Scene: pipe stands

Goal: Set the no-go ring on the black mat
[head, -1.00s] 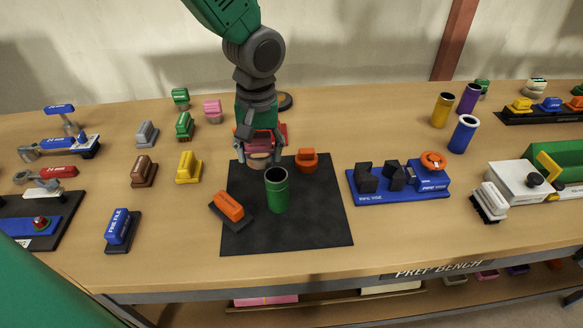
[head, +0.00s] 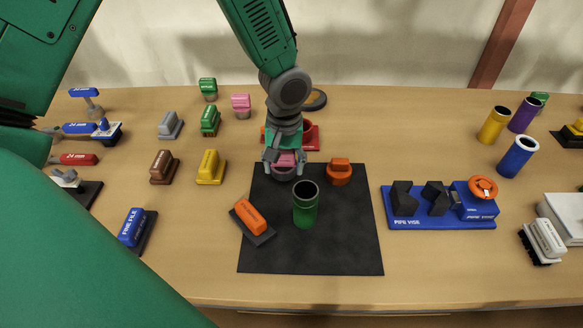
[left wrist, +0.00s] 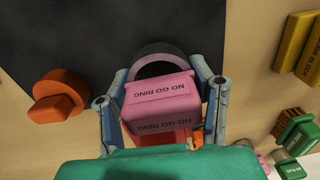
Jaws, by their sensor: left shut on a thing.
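The no-go ring (head: 284,172) has a pink handle block and a grey ring body. My left gripper (head: 284,163) is shut on it, with a finger on each side of the pink block. In the left wrist view the pink block (left wrist: 160,95) reads "NO GO RING", and its ring lies over the mat's far edge area. The black mat (head: 340,250) lies flat on the bench. The ring is at or just above the mat's far left part; I cannot tell whether it touches. My right gripper is not in view.
On the mat stand a green pipe (head: 306,208), an orange-handled tool (head: 251,216) at left and an orange gauge (head: 339,171) at back. A red holder (head: 311,138) sits behind. A blue pipe vise (head: 440,210) is at right. The mat's front is clear.

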